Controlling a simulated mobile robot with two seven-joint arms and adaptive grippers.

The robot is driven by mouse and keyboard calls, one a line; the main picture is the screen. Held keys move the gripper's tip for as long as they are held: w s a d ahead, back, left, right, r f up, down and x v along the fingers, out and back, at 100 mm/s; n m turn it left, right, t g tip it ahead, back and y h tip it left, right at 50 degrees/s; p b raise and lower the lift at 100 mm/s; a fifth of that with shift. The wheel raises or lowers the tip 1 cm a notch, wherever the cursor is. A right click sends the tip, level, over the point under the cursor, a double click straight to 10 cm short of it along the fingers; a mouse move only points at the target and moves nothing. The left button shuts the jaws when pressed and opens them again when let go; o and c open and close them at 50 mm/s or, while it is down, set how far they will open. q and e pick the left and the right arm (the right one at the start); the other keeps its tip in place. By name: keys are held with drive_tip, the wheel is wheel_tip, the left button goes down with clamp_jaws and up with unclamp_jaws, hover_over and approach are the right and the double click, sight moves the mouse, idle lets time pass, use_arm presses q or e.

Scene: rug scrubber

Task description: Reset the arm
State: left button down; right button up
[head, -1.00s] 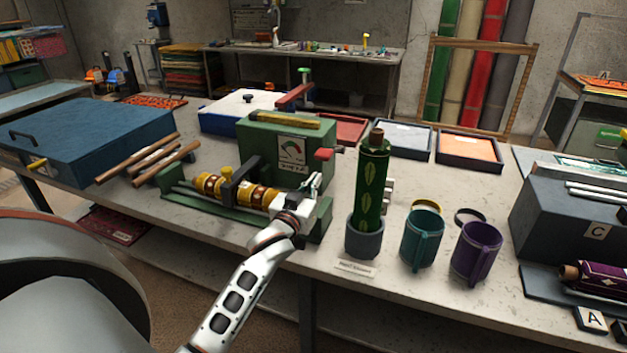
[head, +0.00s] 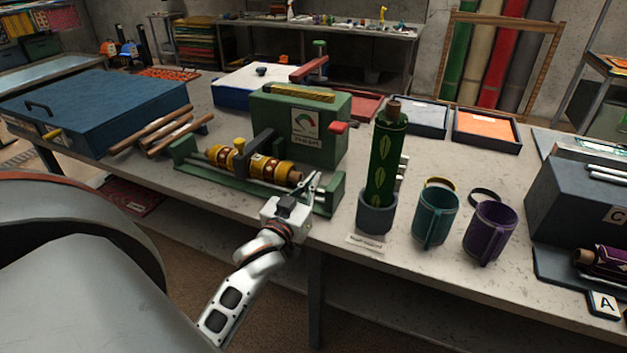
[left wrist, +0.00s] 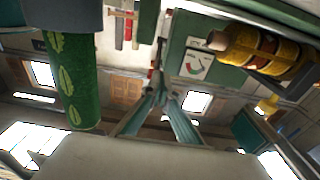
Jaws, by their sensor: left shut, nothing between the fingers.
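My left gripper (head: 311,187) is shut and empty at the front edge of the table, just in front of the right end of the green roller machine. Its closed fingers also show in the left wrist view (left wrist: 159,88). The green machine (head: 300,120) has a dial label and a red handle. A yellow patterned roll (head: 268,168) lies in its cradle and also shows in the left wrist view (left wrist: 270,50). A green leaf-patterned roll (head: 385,165) stands upright in a grey cup (head: 376,214), right of my gripper. My right gripper is not in view.
A teal cup (head: 434,218) and a purple cup (head: 490,228) stand right of the grey cup. Wooden rods (head: 158,135) lie left of the machine, beside a blue case (head: 90,105). A grey block (head: 580,195) stands at the far right. The floor in front of the table is clear.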

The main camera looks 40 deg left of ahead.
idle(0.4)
use_arm(q)
drive_tip(key=s+d+f+m+g, duration=0.2)
drive_tip(key=s+f+m+g, duration=0.3)
drive_tip(key=s+f, duration=0.45)
drive_tip(key=s+d+f+m+g, duration=0.2)
drive_tip(key=s+f+m+g, duration=0.4)
drive_tip(key=s, duration=0.7)
drive_tip(key=w+d+f+n+t+h, duration=0.1)
drive_tip(key=d+f+n+t+h, duration=0.2)
drive_tip(key=d+f+h, duration=0.4)
drive_tip(key=d+f+n, duration=0.1)
drive_tip(key=d+f, duration=0.6)
drive_tip(key=d, duration=0.2)
drive_tip(key=shift+w+f+t, duration=0.2)
drive_tip(key=shift+w+t, duration=0.1)
drive_tip(key=shift+t, duration=0.1)
drive_tip(key=shift+a, duration=0.1)
